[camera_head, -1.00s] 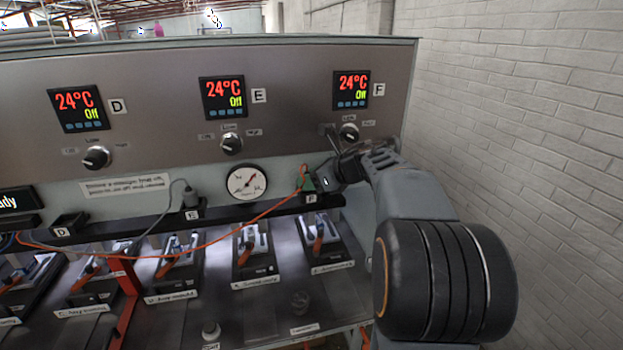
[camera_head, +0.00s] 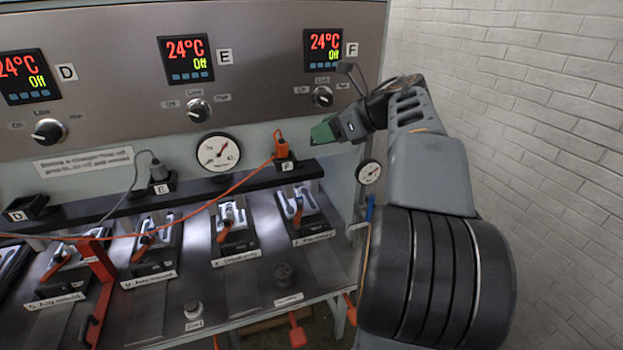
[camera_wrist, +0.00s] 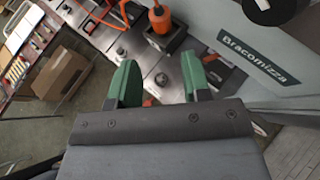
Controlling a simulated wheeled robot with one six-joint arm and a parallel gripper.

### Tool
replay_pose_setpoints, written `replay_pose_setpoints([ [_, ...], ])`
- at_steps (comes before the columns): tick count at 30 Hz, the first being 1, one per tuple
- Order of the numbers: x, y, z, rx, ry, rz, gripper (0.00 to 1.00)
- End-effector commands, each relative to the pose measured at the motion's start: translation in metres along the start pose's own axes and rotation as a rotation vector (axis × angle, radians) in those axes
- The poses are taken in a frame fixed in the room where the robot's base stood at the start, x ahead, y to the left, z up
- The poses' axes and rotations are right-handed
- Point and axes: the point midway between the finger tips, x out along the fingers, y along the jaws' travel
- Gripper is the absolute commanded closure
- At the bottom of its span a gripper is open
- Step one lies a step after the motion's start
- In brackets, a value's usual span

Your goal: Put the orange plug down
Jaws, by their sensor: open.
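The orange plug (camera_head: 281,147) sits upright in the black socket labelled F (camera_head: 286,164) on the shelf, with its orange cable running off to the left. In the wrist view the orange plug (camera_wrist: 159,19) stands in its black socket (camera_wrist: 166,40), beyond the fingertips. My gripper (camera_head: 322,133) is to the right of the plug and apart from it. In the wrist view my gripper (camera_wrist: 158,84) has its two green fingers spread, with nothing between them.
A grey plug (camera_head: 158,171) stands in socket E, and socket D (camera_head: 27,208) is empty. Several clamps with orange handles line the bench below. A pressure gauge (camera_head: 218,152) is left of the plug. A brick wall (camera_head: 540,120) stands at the right.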

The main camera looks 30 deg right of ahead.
Motion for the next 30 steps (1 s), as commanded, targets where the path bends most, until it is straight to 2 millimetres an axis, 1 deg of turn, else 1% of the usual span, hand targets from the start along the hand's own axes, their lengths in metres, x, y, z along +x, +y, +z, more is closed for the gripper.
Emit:
replay_pose_setpoints([
  [2,-0.001,0.000,0.001,0.003,-0.004,-0.002,0.56],
  [5,0.005,0.002,0.012,0.041,-0.057,-0.031,0.56],
  [8,0.017,0.005,0.039,0.165,-0.200,-0.096,0.56],
  [9,0.021,0.006,0.052,0.251,-0.283,-0.129,0.56],
  [11,0.025,0.008,0.072,0.423,-0.428,-0.177,0.56],
  [12,0.026,0.009,0.082,0.565,-0.531,-0.204,0.56],
  [14,0.026,0.010,0.088,0.813,-0.679,-0.235,0.56],
  [15,0.026,0.011,0.085,0.993,-0.767,-0.252,0.56],
  [17,0.026,0.014,0.072,1.280,-0.881,-0.272,0.56],
  [18,0.027,0.017,0.057,1.476,-0.941,-0.288,0.56],
  [20,0.033,0.027,0.028,1.776,-1.005,-0.316,0.56],
  [21,0.039,0.036,0.005,1.970,-1.030,-0.343,0.56],
  [23,0.048,0.055,-0.030,2.250,-1.043,-0.396,0.56],
  [24,0.055,0.070,-0.053,2.423,-1.037,-0.443,0.56],
  [26,0.064,0.095,-0.086,2.654,-1.008,-0.528,0.56],
  [27,0.069,0.113,-0.105,2.787,-0.979,-0.594,0.56],
  [28,0.072,0.126,-0.118,2.877,-0.955,-0.645,0.56],
  [29,0.074,0.139,-0.131,-2.891,0.909,0.681,0.56],
  [30,0.077,0.154,-0.144,-2.813,0.825,0.708,0.56],
])
